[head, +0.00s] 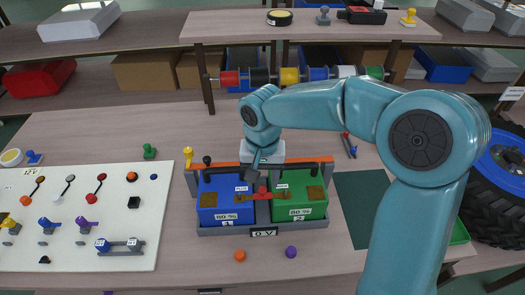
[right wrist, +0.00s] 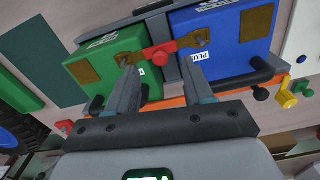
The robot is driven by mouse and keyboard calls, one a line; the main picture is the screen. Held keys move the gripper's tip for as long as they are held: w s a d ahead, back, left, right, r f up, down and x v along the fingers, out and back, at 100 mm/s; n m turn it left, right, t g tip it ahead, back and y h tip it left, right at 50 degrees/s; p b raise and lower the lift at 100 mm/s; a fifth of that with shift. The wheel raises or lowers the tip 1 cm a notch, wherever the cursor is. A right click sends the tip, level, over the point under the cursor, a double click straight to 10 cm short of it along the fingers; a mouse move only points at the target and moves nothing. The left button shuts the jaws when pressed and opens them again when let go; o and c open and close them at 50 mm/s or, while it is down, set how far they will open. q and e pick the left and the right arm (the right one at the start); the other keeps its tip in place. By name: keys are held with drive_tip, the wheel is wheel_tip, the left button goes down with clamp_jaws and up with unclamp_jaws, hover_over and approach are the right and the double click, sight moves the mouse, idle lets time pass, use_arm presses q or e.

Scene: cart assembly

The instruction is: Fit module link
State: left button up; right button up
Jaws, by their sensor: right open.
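The red module link (head: 262,193) lies across the gap between the blue module 1 (head: 212,201) and the green module 2 (head: 310,210). In the right wrist view, the link (right wrist: 160,55) reaches towards a metal terminal on each module; I cannot tell whether it is seated. Both modules sit in a grey tray (head: 215,231) with a "0 V" label. My right gripper (head: 258,173) is above and just behind the link. Its open fingers (right wrist: 159,66) appear on either side of the link's middle, with nothing visibly gripped. My left gripper is out of view.
An orange bar (head: 318,160) runs behind the modules. A white board (head: 78,215) with levers and knobs lies left. A dark green mat (head: 358,205) lies right, partly behind my arm. Orange (head: 240,255) and purple (head: 291,252) knobs lie in front. A spool rack (head: 300,75) stands behind.

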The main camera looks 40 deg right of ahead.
wheel_tip(320, 180, up, 13)
drive_tip(key=shift+s, duration=0.15)
idle(0.5)
